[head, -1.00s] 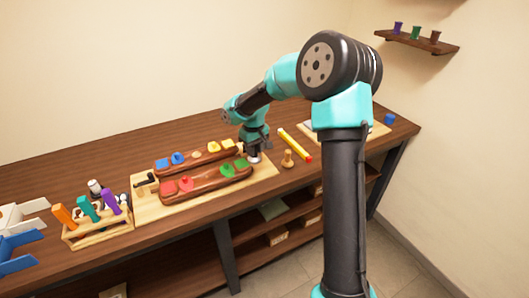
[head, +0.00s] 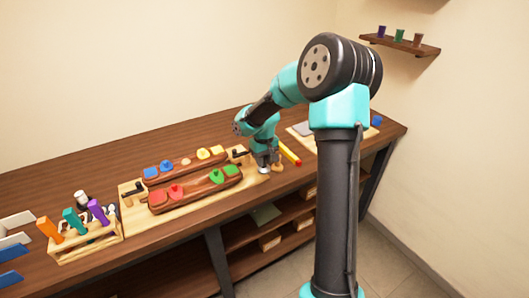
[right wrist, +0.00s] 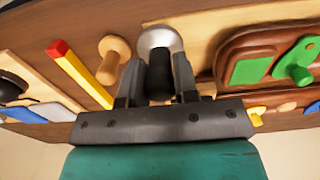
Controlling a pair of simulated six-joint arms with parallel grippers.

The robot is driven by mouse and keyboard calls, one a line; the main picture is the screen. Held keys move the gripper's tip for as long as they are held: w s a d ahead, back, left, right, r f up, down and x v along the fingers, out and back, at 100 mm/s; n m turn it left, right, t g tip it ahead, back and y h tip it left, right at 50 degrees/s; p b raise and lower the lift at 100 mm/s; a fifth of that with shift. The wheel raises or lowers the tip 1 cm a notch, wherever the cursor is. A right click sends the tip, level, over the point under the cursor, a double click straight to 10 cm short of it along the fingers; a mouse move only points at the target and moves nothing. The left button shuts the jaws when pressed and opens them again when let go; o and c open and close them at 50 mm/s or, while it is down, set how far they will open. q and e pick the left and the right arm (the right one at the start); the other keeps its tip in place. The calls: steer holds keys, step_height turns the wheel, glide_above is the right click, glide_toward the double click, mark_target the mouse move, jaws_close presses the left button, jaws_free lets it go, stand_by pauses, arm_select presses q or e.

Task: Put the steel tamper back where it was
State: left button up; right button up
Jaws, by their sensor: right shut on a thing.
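My right gripper (head: 264,160) is shut on the steel tamper. In the right wrist view the gripper (right wrist: 158,80) has its two fingers on either side of the tamper's black handle, with the rounded silver head (right wrist: 158,40) beyond the fingertips. In the head view the tamper's silver end (head: 263,170) shows small below the fingers, at the right end of the wooden board (head: 133,222). I cannot tell whether it touches the surface. A wooden knobbed piece (right wrist: 115,48) stands beside the tamper. My left gripper is not in view.
Two brown saddle-like blocks (head: 195,192) with coloured pieces lie on the board. A red-and-yellow stick (head: 290,154) lies right of the gripper. A tool rack (head: 90,247) with coloured handles stands at left.

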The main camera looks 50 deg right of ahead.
steer(key=w+d, duration=0.3)
steer(key=w+d+f, duration=0.1)
steer(key=w+d, duration=0.2)
steer(key=d, duration=0.1)
steer(key=w+d, duration=0.4)
steer(key=shift+d+f, duration=0.15)
steer(key=shift+f, duration=1.75)
steer(key=shift+f, duration=0.15)
steer(key=o, duration=0.8)
